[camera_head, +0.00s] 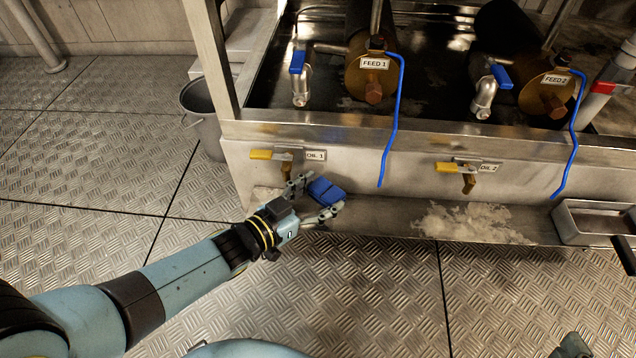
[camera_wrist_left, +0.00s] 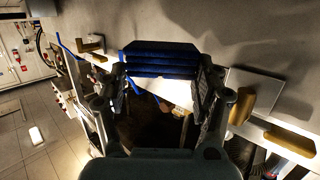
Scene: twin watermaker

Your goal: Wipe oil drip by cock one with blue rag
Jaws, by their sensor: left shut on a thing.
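The folded blue rag (camera_head: 326,190) is pinched between the fingers of my left gripper (camera_head: 318,195), in front of the ledge below cock one. In the left wrist view the rag (camera_wrist_left: 160,58) shows as stacked blue layers between the two fingers (camera_wrist_left: 160,88). Cock one (camera_head: 286,164) is a brass cock with a yellow handle and an "OIL 1" plate, just above and left of the rag. I cannot make out an oil drip by it; the gripper and rag cover part of the ledge there. A dark piece at the bottom right may be my right gripper (camera_head: 572,346).
Cock two (camera_head: 468,178) is further right, above a pale stain (camera_head: 470,222) on the ledge. Blue hoses (camera_head: 390,130) hang down the front. A metal tray (camera_head: 590,222) stands at the right and a bucket (camera_head: 203,112) at the left. The plated floor in front is clear.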

